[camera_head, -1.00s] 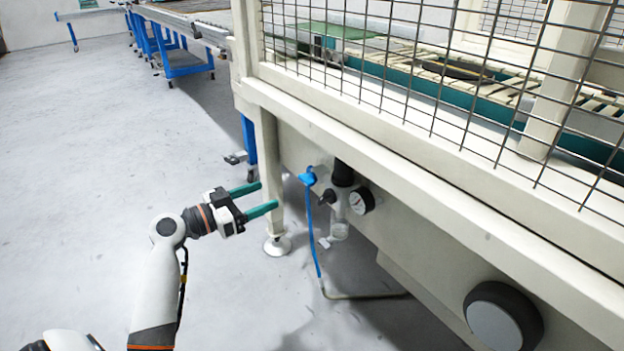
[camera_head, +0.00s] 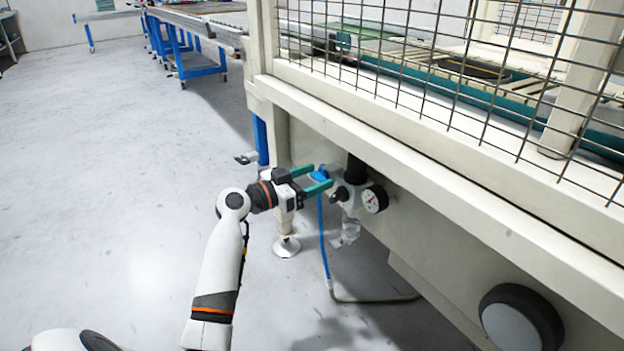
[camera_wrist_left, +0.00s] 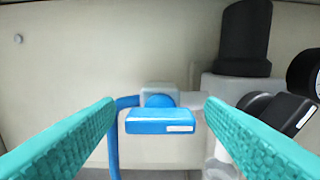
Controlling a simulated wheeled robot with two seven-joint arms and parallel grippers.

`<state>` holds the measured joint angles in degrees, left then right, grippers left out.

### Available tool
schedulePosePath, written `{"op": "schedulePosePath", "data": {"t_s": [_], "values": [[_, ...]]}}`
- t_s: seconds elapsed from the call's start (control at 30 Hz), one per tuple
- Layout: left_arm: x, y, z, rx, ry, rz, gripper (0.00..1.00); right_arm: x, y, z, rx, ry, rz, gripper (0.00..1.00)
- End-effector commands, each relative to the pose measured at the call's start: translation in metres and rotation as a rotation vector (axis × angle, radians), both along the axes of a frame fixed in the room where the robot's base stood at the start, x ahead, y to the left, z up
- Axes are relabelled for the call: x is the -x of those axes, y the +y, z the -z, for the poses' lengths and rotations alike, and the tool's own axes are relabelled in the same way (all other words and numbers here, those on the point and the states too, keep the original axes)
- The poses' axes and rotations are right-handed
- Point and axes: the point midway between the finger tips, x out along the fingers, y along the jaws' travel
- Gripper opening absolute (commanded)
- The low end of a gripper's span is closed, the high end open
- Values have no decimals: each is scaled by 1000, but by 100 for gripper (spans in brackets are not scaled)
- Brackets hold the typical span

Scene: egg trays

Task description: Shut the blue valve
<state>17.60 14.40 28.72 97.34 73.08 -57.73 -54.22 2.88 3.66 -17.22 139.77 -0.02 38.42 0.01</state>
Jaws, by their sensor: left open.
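The blue valve (camera_head: 320,174) sits on the side of the machine frame, left of a black-topped regulator. In the left wrist view its blue handle (camera_wrist_left: 160,121) lies crosswise in front of a pale body, with a blue hose running down at its left. My left gripper (camera_head: 317,178) has teal fingers and is open. In the head view its fingertips are at the valve. In the left wrist view the fingers (camera_wrist_left: 160,128) stand on either side of the handle, with gaps on both sides. Contact cannot be seen. My right gripper is not in view.
The regulator (camera_head: 352,190) and round gauge (camera_head: 375,199) are close on the valve's right. The blue hose (camera_head: 323,240) hangs to the floor. A machine leg with a round foot (camera_head: 286,247) stands below. The mesh-fenced machine fills the right; open floor lies left.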

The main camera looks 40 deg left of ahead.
Motion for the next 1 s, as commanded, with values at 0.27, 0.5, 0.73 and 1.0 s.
{"op": "schedulePosePath", "data": {"t_s": [0.27,0.5,0.73,1.0], "values": [[0,0,0,0,0,0,24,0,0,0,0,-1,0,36],[0,0,0,13,5,0,19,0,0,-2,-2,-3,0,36],[0,0,-2,93,40,0,19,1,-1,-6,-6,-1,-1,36],[0,1,-3,292,123,0,19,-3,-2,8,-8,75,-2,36]]}}
